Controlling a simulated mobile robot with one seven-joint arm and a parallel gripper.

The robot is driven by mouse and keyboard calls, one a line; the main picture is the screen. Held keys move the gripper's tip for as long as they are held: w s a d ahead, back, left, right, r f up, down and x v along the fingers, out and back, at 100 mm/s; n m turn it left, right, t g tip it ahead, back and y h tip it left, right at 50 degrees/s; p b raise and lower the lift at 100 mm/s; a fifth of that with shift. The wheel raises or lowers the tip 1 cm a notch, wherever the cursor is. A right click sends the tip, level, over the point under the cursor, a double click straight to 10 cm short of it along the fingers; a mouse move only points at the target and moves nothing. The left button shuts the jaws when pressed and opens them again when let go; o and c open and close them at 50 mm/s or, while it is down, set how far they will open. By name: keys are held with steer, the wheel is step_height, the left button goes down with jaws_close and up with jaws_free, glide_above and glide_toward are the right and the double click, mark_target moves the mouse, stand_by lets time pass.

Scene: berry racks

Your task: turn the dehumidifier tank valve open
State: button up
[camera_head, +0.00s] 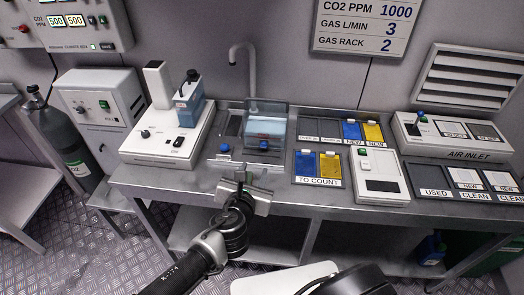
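A clear tank with blue-tinted contents (266,124) stands on the metal bench at the centre, below a grey tap (246,70). I take it for the dehumidifier tank. A blue knob (263,144) sits at its lower front. A second blue knob (224,148) is to the left on the same grey unit. I cannot tell which knob is the valve, nor how either is turned. My gripper (241,178) is near the bench's front edge, below both knobs in the picture and apart from them. Its fingers are small and seen from behind, so their opening is unclear.
A white machine with a blue block (190,98) stands left of the tank. On the right are the TO COUNT tray (318,183), a white switch box (380,178) and the air inlet unit (453,137).

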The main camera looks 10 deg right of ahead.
mark_target(263, 146)
steer(key=b+x, duration=0.5)
steer(key=x, duration=1.2)
steer(key=shift+w+d+f, duration=0.1)
steer(key=shift+w, duration=0.1)
jaws_close()
